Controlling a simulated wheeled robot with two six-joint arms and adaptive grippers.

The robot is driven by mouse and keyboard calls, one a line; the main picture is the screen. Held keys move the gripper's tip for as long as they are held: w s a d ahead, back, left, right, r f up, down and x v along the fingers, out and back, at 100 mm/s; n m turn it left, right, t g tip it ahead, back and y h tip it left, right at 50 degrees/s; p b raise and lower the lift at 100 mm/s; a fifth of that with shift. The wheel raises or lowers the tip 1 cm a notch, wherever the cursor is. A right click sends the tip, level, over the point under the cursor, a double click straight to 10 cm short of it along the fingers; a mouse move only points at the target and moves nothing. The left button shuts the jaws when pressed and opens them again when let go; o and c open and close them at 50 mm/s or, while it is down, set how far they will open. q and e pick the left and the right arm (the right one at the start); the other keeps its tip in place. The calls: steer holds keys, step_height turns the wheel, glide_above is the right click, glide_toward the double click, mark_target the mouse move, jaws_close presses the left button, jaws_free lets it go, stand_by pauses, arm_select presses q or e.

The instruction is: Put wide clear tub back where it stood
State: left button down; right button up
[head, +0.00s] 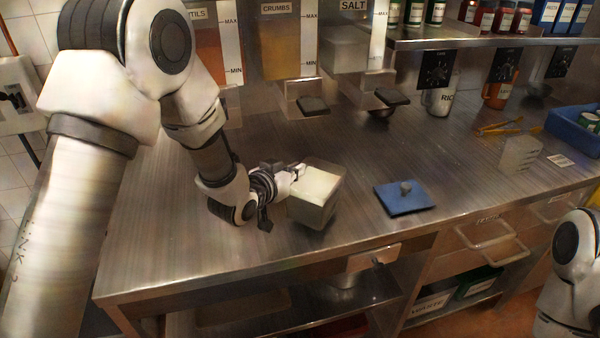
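The wide clear tub (314,209), a see-through box with pale contents near its top, is at the middle of the steel counter near the front. It looks slightly tilted. My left gripper (298,172) is at the tub's upper left edge and appears shut on its wall; the far finger is hidden by the tub. I cannot tell whether the tub's base touches the counter. My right gripper is out of view; only part of my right arm shows at the lower right.
A blue lid (404,198) with a grey knob lies right of the tub. Another clear container (520,153), yellow tongs (498,128) and a blue crate (572,130) are farther right. Dispensers line the back. The counter (170,245) is bare at the left front.

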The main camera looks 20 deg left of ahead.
arm_select(q)
steer(key=shift+s+f+b, duration=0.35)
steer(key=shift+f, duration=0.4)
steer(key=shift+w, duration=0.3)
steer(key=c, duration=1.6)
jaws_free()
steer(key=shift+f, duration=0.15)
steer(key=shift+o, duration=1.4)
steer(key=shift+s, duration=0.15)
steer(key=shift+s+r, duration=0.15)
steer(key=shift+r, duration=0.05)
steer(key=p+v, duration=0.4)
steer(key=v, duration=0.8)
steer(key=shift+p, duration=0.3)
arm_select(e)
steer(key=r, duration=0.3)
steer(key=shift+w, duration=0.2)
